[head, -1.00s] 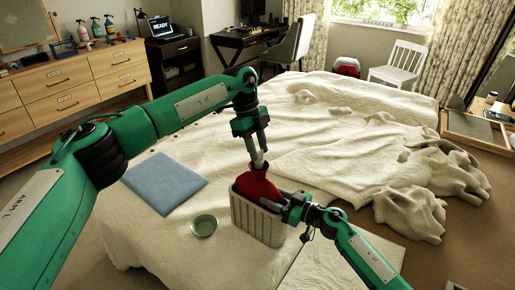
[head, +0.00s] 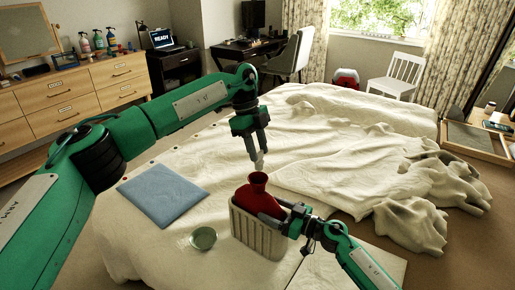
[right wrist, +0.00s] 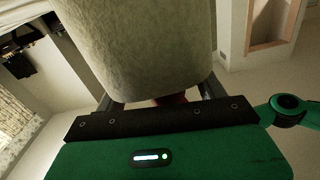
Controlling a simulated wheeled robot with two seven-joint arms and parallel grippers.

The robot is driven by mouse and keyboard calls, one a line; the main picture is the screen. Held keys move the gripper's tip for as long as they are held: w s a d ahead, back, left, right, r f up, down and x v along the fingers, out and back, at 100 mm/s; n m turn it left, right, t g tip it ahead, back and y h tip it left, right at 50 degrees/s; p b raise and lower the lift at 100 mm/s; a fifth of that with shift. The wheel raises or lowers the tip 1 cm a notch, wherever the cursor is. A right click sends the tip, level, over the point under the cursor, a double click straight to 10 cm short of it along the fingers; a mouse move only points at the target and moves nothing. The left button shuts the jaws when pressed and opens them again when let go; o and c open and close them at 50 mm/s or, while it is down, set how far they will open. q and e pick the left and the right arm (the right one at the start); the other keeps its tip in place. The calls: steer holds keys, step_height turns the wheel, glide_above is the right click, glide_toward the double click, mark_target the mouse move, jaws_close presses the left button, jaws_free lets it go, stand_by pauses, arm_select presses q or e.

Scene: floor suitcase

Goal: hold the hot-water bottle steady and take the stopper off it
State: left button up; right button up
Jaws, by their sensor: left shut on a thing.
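The red hot-water bottle (head: 258,197) stands upright in a ribbed beige bin (head: 256,232) on the bed, its neck open at the top. My left gripper (head: 257,152) is shut on the small pale stopper (head: 259,162), just above the neck and apart from it. My right gripper (head: 284,208) is at the bin's right rim, beside the bottle. In the right wrist view, the bin (right wrist: 150,45) hides most of its fingers. A bit of red bottle (right wrist: 172,98) shows between these widely spaced fingers; whether they press on it is hidden.
A green bowl (head: 203,238) stands left of the bin. A folded blue cloth (head: 163,194) lies further left on the bed (head: 200,160). Rumpled bedding (head: 420,190) fills the right side.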

steer(key=v, duration=1.2)
arm_select(q)
steer(key=shift+f, duration=0.1)
